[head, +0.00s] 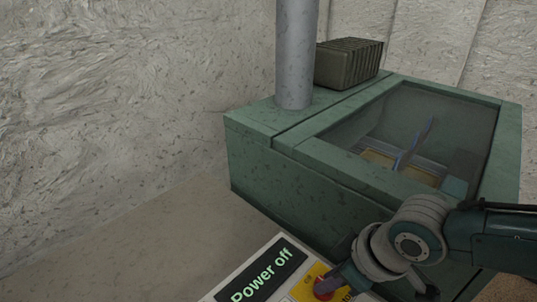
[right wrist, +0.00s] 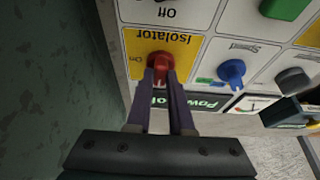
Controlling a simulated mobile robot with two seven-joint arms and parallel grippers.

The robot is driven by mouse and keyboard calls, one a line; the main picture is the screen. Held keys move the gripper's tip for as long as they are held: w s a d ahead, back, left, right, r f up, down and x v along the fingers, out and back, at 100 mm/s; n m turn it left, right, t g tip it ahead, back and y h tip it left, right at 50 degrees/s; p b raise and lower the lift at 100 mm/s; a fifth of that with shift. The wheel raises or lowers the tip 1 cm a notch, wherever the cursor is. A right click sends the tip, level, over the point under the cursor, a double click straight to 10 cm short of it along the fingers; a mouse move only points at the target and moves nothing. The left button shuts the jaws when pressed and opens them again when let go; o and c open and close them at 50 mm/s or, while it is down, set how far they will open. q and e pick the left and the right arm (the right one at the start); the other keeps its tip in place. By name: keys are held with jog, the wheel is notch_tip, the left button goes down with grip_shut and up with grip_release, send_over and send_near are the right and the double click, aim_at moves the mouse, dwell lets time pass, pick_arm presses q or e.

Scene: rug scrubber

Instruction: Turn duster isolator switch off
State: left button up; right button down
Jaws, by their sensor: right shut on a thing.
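The red isolator knob (right wrist: 160,66) sits on a yellow panel (right wrist: 185,44) lettered "Isolator", with "On" and "Off" marks, in the right wrist view. My right gripper (right wrist: 162,78) has its two dark fingers closed on the red knob. In the head view the red knob (head: 324,286) shows at the bottom beside my right gripper (head: 332,284), partly covered by it. A dark display (head: 268,276) on the control panel reads "Power off". My left gripper is not in view.
A blue knob (right wrist: 231,72), a grey knob (right wrist: 292,82) and a green control (right wrist: 284,8) are near the red knob. The green machine (head: 290,175) with a glass-topped box stands behind the panel. Bare floor (head: 150,230) lies left.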

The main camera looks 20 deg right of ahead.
jog(key=shift+d+f, duration=0.1)
dwell(0.3)
jog(key=c, duration=0.8)
grip_release()
jog(key=p+v, duration=0.3)
jog(key=v, duration=0.7)
